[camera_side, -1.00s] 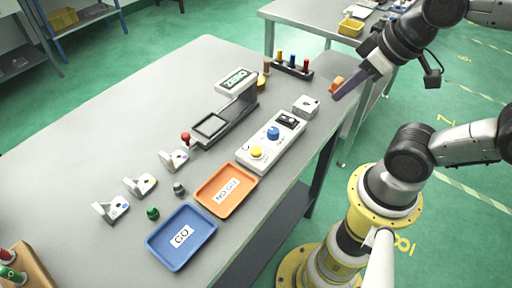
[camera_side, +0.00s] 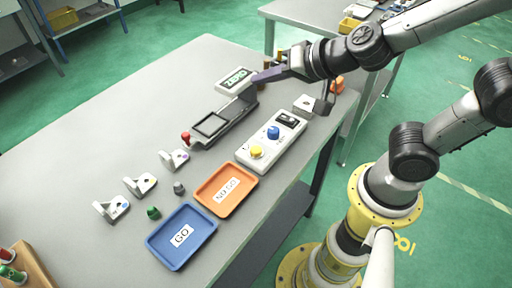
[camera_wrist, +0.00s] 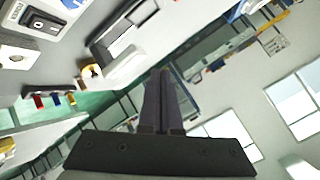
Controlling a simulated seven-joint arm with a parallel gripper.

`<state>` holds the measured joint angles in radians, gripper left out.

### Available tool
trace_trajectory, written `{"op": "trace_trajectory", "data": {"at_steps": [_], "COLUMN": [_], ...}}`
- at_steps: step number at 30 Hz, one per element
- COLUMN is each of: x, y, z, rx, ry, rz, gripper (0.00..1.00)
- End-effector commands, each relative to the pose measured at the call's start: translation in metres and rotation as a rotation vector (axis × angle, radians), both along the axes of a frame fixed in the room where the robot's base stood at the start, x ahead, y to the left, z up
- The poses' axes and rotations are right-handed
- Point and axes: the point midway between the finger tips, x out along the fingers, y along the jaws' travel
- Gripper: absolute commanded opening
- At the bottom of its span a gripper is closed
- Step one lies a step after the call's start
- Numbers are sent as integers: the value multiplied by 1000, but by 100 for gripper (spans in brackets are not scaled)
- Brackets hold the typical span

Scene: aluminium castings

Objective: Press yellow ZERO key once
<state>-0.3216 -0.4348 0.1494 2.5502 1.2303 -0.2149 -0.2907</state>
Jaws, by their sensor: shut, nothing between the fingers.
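The yellow key (camera_side: 256,152) is a round button at the near left end of a light grey control box (camera_side: 283,148), beside a blue knob (camera_side: 273,132). Its label is too small to read. The knob is cut by the top edge of the wrist view (camera_wrist: 72,3); the yellow key is not seen there. A display reading ZERO (camera_side: 237,80) stands on a gauge (camera_side: 212,127) behind the box. My gripper (camera_side: 255,79) is shut and empty, its dark fingers pointing left in front of the display's right edge. The fingers also show in the wrist view (camera_wrist: 163,75).
An orange NO GO tray (camera_side: 210,202) and a blue GO tray (camera_side: 165,258) lie left of the control box. Several small castings (camera_side: 140,185) and a red knob (camera_side: 185,136) are nearby. A small grey block (camera_side: 304,102) stands behind the box.

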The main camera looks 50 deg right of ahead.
Motion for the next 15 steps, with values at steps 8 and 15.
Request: {"op": "trace_trajectory", "data": {"at_steps": [8, 15], "x": [-14, -16], "y": [28, 34], "z": [-57, -58], "rx": [-15, -19], "ry": [161, 164], "rz": [5, 28], "gripper": [0, 0]}}
